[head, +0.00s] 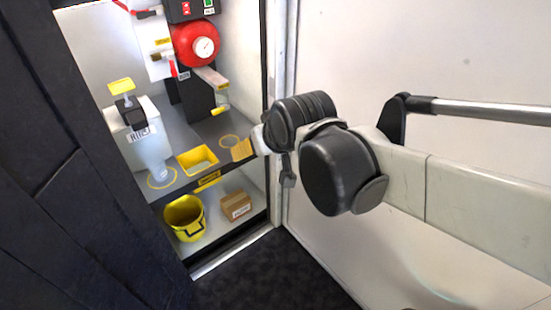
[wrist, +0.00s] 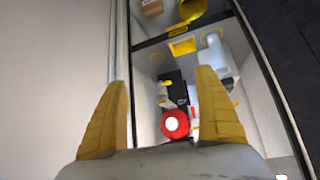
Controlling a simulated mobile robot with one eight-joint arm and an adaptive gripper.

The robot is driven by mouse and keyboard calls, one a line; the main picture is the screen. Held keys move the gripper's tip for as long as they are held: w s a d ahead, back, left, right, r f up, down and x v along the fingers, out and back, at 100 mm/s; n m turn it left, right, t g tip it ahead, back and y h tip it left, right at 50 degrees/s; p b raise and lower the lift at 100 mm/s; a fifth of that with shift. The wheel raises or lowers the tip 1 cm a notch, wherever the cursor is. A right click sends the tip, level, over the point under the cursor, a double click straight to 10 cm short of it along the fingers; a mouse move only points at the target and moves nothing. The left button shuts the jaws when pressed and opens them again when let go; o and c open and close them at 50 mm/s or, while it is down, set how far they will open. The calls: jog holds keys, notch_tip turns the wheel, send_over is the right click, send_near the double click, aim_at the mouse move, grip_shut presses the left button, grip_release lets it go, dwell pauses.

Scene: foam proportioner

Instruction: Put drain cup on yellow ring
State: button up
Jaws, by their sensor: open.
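A pale translucent vessel (head: 156,167), which looks like the drain cup, stands upright at a yellow ring (head: 160,183) on the left of the grey shelf, in front of a white jug (head: 146,112). In the wrist view the vessel (wrist: 213,41) is right of the yellow tray. A second yellow ring (head: 230,141) lies bare on the shelf's right side. My gripper (head: 243,150) is at the cabinet opening by this ring, right of the vessel and apart from it. In the wrist view my gripper (wrist: 165,76) is open and empty, its two yellow fingers wide apart.
A yellow square tray (head: 184,163) sits between the two rings. A red gauge unit (head: 196,43) with a grey lever (head: 211,77) is above the shelf. A yellow bucket (head: 185,218) and cardboard box (head: 237,206) stand below. The cabinet's right post is close to my arm.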

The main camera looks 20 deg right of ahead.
jog(key=s+d+f+g, duration=0.1)
jog(key=s+d+f, duration=0.2)
jog(key=s, duration=0.9)
jog(key=shift+s+d+f+m+g+h, duration=0.2)
jog(key=shift+s+m+g+h, duration=0.1)
jog(key=shift+s+m, duration=0.1)
